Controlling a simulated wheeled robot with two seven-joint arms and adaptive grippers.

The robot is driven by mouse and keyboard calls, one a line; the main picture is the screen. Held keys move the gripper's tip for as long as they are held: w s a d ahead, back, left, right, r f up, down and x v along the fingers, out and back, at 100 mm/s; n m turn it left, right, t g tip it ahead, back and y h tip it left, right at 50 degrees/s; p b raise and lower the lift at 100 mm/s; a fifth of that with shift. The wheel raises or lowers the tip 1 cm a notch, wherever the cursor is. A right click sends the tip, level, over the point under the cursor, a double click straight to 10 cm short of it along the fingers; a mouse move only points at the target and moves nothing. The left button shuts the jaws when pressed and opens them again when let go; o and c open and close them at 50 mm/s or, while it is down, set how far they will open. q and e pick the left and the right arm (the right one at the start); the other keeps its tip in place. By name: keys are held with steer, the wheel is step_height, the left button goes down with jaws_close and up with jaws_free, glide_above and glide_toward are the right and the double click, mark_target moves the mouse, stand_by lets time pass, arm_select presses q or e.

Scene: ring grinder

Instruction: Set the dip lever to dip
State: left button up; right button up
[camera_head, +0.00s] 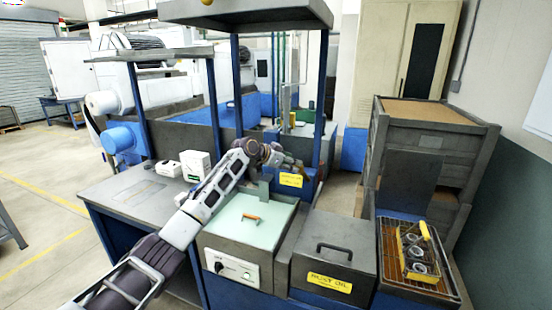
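My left arm comes in from the lower left and crosses over the light-green panel. Its gripper (288,162) is at the back of the bench, by a yellow-labelled blue unit (311,189). The gripper is small and partly merged with the dark parts behind it, so its opening and any contact cannot be told. I cannot make out the dip lever clearly; it may be hidden by the gripper. An orange handle (250,217) lies on the light-green panel (237,229), in front of the gripper. My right gripper is not in view.
A dark box with a handle (335,251) and a yellow oil label stands to the right. Further right, a wire tray (448,281) carries a yellow-handled basket with several rings (415,252). Blue posts (320,100) rise behind the gripper. White boxes (195,164) sit on the left bench.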

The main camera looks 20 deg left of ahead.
arm_select(q)
steer(key=v, duration=0.8)
steer(key=shift+s+r, duration=0.3)
stand_by(0.5)
